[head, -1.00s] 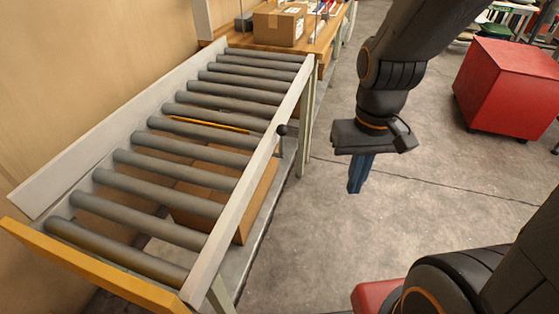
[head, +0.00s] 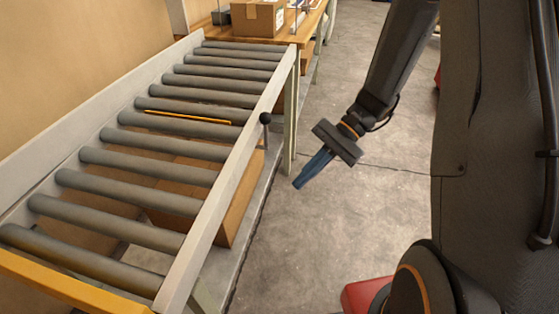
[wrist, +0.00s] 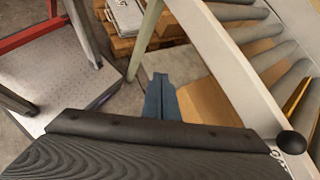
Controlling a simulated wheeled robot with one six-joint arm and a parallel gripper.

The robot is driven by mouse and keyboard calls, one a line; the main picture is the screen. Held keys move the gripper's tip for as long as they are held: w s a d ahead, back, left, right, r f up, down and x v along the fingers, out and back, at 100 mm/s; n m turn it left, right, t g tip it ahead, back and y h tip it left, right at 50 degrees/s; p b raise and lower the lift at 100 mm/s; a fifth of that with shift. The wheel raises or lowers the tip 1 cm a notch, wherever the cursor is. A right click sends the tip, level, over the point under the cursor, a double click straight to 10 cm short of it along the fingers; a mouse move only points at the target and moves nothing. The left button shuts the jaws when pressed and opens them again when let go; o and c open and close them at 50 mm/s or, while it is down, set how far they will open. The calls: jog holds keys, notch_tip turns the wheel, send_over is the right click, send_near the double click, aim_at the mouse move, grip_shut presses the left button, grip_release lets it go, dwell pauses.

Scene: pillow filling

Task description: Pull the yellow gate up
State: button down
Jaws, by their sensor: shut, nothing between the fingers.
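The yellow gate (head: 188,117) shows as a thin yellow strip lying low between two rollers near the middle of the conveyor. In the wrist view its yellow edge (wrist: 297,95) shows at the right. A black ball-topped handle (head: 265,119) stands at the right rail, in line with the gate. The black ball (wrist: 291,142) also shows at the lower right of the wrist view. My gripper (head: 300,181) has blue fingers, shut and empty. It points down and left, beside the right rail and apart from the handle.
The roller conveyor (head: 203,228) has a pale rail on each side and an orange-yellow bar (head: 70,290) across its near end. A cardboard box (head: 237,212) sits beneath the rollers. A wooden table with a box (head: 257,17) stands behind.

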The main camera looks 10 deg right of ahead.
jog(key=w+d+f+m+t+y+b, duration=0.3)
jog(key=w+f+m+t+y, duration=0.1)
jog(key=w+f, duration=0.3)
jog(key=w+d+f+m+t+y+b, duration=0.3)
jog(key=w+d+f+m+t+y, duration=0.1)
jog(key=w, duration=0.6)
notch_tip(320, 180, down, 3)
jog(key=shift+w+d+m+t, duration=0.2)
jog(key=shift+d+m+t, duration=0.05)
jog(key=shift+m+t, duration=0.75)
jog(key=w+a+r+p, duration=0.1)
jog(key=w+a+r, duration=0.2)
jog(key=a, duration=0.7)
jog(key=shift+a+r, duration=0.25)
jog(key=shift+r, duration=0.4)
